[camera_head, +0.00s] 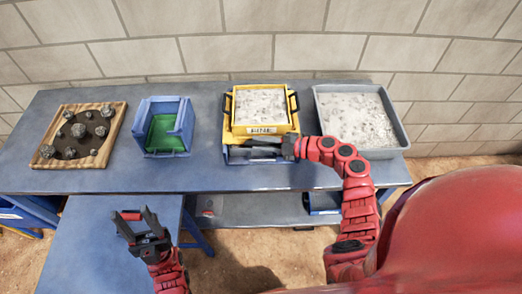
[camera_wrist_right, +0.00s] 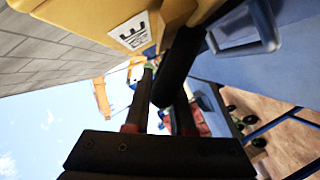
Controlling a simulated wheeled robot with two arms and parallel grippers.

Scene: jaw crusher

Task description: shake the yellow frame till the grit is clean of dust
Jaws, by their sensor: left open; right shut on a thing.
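The yellow frame (camera_head: 265,129) sits over a blue tray (camera_head: 236,155) on the bench, with pale grey grit (camera_head: 260,104) inside it and black handles on its sides. In the right wrist view the frame's yellow wall (camera_wrist_right: 90,18) and label are close above. My right gripper (camera_head: 275,144) is at the frame's front, shut on its black bar handle (camera_wrist_right: 178,66), which shows between the fingers in the right wrist view. My left gripper (camera_head: 136,222) is open and empty, low in front of the bench. How dusty the grit is cannot be told.
A grey tray (camera_head: 404,140) of pale grit stands right of the frame. A blue bin with a green inside (camera_head: 164,134) and a wooden-rimmed board with several stones (camera_head: 112,140) stand to the left. The bench (camera_head: 205,175) is clear along its front.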

